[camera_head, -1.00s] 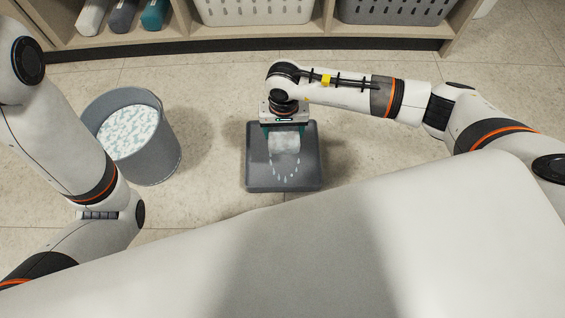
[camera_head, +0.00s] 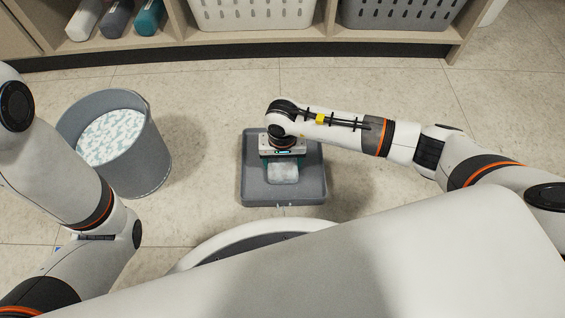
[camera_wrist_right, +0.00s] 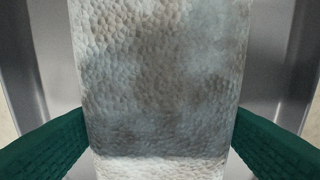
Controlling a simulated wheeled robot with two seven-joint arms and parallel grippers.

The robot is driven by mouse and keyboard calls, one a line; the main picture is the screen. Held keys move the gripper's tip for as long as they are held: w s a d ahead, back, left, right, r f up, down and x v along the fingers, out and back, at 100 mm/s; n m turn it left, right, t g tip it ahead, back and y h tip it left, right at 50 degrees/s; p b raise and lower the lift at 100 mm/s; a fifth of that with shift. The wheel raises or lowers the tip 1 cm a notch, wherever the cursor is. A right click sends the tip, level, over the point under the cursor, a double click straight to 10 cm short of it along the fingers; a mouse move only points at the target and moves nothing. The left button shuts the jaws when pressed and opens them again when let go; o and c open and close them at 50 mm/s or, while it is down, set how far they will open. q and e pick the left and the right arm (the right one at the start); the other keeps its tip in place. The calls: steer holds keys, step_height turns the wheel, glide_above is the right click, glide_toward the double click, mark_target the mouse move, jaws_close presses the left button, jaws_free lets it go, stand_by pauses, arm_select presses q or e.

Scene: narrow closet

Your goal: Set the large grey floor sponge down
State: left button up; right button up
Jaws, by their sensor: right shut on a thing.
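The grey floor sponge (camera_head: 283,173) is a pale grey, dimpled block. My right gripper (camera_head: 283,160) is shut on it, over the dark grey tray (camera_head: 255,190) on the floor. In the right wrist view the sponge (camera_wrist_right: 160,80) fills the middle, with a green finger of my right gripper (camera_wrist_right: 160,150) on each side, and the tray's grey wall (camera_wrist_right: 290,60) shows behind. I cannot tell whether the sponge touches the tray floor. My left arm shows at the left, but its gripper is out of view.
A grey bucket (camera_head: 148,165) with white and pale green contents stands left of the tray. A shelf unit at the back holds a white basket (camera_head: 255,12), a grey basket (camera_head: 400,12) and rolled cloths (camera_head: 116,18).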

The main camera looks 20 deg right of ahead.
steer(key=shift+r, duration=0.1)
steer(key=o, duration=0.9)
step_height(320, 180, up, 12)
steer(key=p, duration=0.9)
